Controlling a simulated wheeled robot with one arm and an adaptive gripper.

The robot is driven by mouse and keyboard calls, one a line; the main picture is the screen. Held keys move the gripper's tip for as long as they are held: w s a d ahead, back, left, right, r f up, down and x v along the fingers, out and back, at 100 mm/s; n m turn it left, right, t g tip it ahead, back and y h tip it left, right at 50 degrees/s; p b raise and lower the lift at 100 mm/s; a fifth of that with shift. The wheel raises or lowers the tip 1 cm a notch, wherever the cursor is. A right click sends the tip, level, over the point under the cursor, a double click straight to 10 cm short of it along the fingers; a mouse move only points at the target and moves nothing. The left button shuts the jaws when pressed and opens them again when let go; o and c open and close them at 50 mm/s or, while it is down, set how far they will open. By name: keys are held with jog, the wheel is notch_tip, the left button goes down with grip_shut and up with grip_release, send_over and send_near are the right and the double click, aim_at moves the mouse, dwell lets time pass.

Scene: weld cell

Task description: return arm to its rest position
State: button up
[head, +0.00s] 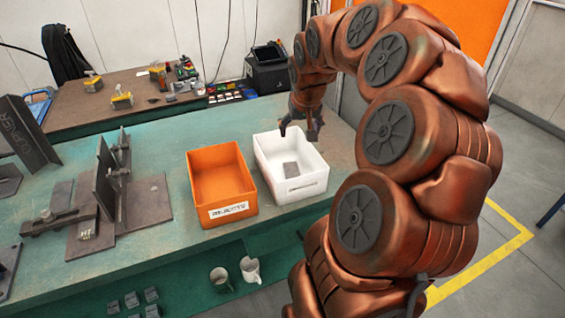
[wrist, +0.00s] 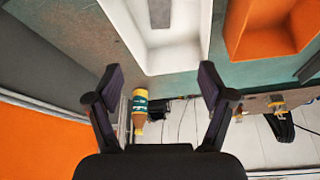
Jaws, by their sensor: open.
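My copper-coloured arm arches over the right side of the bench in the head view. My gripper (head: 300,128) hangs above the far part of the white bin (head: 307,188). In the wrist view my gripper (wrist: 160,90) has its two dark fingers spread wide with nothing between them. The white bin also shows at the top of the wrist view (wrist: 138,48), beyond the fingers. A grey flat plate (head: 290,169) lies in the white bin.
An empty orange bin (head: 220,180) stands left of the white one on the green bench (head: 150,245). Steel fixtures (head: 108,185) stand further left. A wooden table (head: 130,105) with tools is behind. Two mugs (head: 250,270) sit on the lower shelf.

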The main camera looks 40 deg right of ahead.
dwell(0.4)
jog(key=s+a+n+g+y+p, duration=0.1)
jog(key=s+a+n, duration=0.15)
jog(key=a, duration=0.75)
jog(key=s+a+n+g+y, duration=0.1)
jog(key=s+a+n, duration=0.15)
jog(key=a, duration=0.75)
jog(key=s+a+f+n+g, duration=0.1)
jog(key=s+a, duration=0.5)
jog(key=s, duration=0.3)
jog(key=s+a+f+g+p, duration=0.1)
jog(key=s+a+f+g, duration=0.1)
jog(key=s+a, duration=0.5)
jog(key=shift+s+f+n, duration=0.3)
jog(key=shift+s+n, duration=0.1)
jog(key=shift+s, duration=0.85)
jog(key=shift+a, duration=0.1)
